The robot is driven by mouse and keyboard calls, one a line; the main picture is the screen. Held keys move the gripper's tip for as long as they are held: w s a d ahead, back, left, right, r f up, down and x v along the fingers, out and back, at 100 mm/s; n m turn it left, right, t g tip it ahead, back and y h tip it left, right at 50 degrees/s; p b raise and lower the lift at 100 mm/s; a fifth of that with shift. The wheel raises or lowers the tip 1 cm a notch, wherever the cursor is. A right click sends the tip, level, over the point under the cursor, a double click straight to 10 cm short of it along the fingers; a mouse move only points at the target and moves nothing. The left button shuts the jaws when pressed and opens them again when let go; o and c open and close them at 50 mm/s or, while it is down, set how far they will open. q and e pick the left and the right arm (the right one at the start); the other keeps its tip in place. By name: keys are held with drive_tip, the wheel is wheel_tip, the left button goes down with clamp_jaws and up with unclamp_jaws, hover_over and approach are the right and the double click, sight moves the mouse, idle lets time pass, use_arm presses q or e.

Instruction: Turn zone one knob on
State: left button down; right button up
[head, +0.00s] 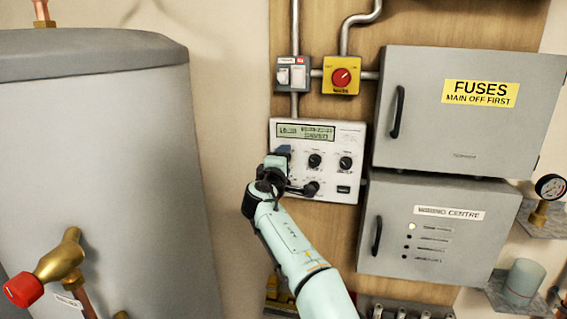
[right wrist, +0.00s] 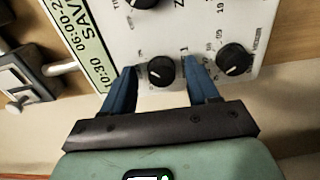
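The white control panel (head: 332,135) is on the wooden board, its display reading "SAVED". My right gripper (head: 284,152) is at its left part. In the right wrist view, its two blue fingers (right wrist: 161,88) stand apart on either side of a black knob (right wrist: 161,71) with a pale pointer mark. Gaps show between knob and fingers. A "1" is printed beside this knob, in line with a "Z" for the neighbouring one, so it appears to be the zone one knob. In the head view my gripper hides it. My left gripper is not in view.
Other black knobs sit close by: two on the upper row (head: 314,160) (head: 345,163) and one below (head: 311,188). Above are a red rotary switch (head: 341,77) and a grey switch box (head: 293,75). Grey cabinets (head: 460,150) stand right, a large tank (head: 95,170) left.

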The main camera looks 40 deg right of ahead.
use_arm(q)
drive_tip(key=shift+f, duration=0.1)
use_arm(e)
drive_tip(key=shift+a, duration=0.15)
use_arm(q)
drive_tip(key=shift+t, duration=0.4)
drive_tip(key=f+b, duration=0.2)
drive_tip(key=b, duration=0.1)
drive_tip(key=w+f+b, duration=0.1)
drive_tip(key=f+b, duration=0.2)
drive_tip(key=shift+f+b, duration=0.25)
drive_tip(key=shift+b, duration=0.15)
use_arm(e)
drive_tip(key=v, duration=1.3)
